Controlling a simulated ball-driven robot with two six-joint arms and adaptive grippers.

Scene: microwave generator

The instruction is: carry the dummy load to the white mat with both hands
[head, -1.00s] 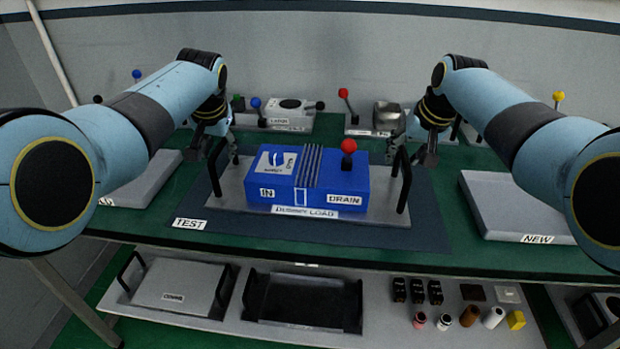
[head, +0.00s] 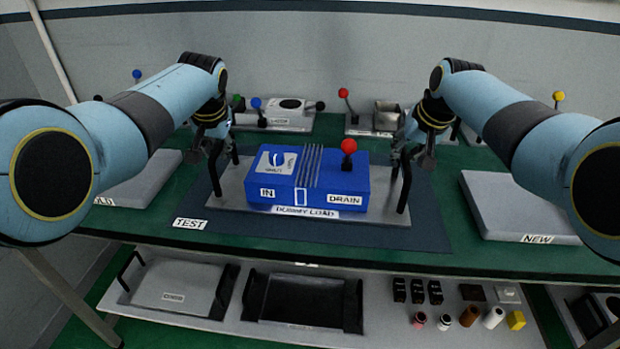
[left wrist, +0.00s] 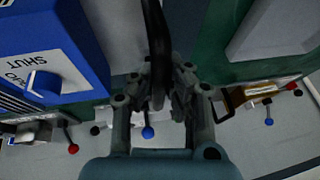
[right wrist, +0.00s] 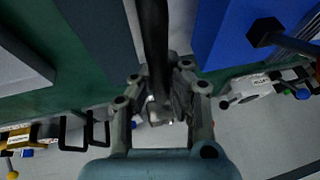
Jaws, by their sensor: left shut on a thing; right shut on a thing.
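The dummy load (head: 325,190) is a blue box with a red-knobbed lever, on a grey base plate (head: 235,190) with an upright black handle at each end. It rests on the dark TEST mat (head: 430,230). My left gripper (head: 213,150) is shut on the left handle (left wrist: 157,40), and my right gripper (head: 408,155) is shut on the right handle (right wrist: 153,40). No mat in view is clearly white. A pale grey slab (head: 520,200) labelled NEW lies at the right, and another (head: 140,185), its label partly hidden, lies at the left.
Lever units stand along the back of the green table, one with a blue knob (head: 256,103) and one with a red knob (head: 343,93). A lower shelf holds a grey lidded tray (head: 175,285), a black tray (head: 300,300) and several small parts.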

